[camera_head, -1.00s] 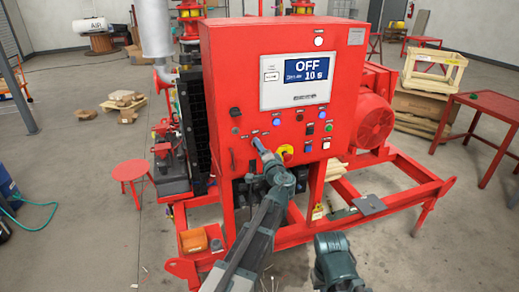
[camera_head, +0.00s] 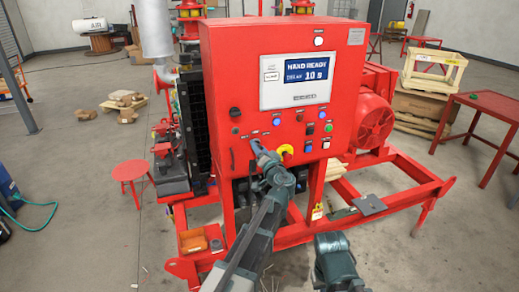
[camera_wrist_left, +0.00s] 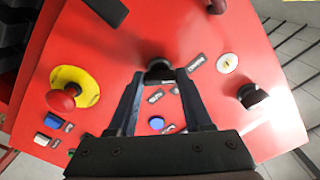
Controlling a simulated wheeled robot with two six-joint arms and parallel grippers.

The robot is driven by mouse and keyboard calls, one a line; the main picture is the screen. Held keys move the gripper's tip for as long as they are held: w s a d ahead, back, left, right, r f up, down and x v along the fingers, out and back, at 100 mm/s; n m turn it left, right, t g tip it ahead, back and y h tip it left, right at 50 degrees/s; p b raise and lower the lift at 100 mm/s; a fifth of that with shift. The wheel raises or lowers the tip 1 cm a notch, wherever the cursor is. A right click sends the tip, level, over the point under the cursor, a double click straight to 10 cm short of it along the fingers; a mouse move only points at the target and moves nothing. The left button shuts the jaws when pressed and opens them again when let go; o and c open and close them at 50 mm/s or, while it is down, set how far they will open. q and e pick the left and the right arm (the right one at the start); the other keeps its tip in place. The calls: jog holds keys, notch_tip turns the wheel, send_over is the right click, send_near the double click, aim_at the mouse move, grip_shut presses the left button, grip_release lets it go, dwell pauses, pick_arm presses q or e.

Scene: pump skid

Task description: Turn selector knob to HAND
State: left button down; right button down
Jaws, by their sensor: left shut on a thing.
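The red control panel (camera_head: 225,90) stands upright on the skid. Its display (camera_head: 307,76) reads "HAND READY" with "10 s" below. My left gripper (camera_head: 257,147) reaches the panel's lower left part and hides the selector knob in the head view. In the left wrist view the dark selector knob (camera_wrist_left: 159,68) sits between the fingertips of my left gripper (camera_wrist_left: 160,80), which is shut on it. Small labels (camera_wrist_left: 156,97) lie around the knob; their words are hard to read.
A red emergency stop button (camera_wrist_left: 62,100) on a yellow base is left of the gripper in the left wrist view. Blue push buttons (camera_wrist_left: 156,122) and another dark knob (camera_wrist_left: 252,95) are close by. A red engine skid frame (camera_head: 400,225) spreads below the panel.

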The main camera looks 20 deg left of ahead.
dwell(0.4)
pick_arm(q)
jog(key=shift+c, duration=1.6)
grip_release()
jog(key=v, duration=1.3)
jog(key=shift+s+d, duration=0.25)
jog(key=shift+s, duration=0.05)
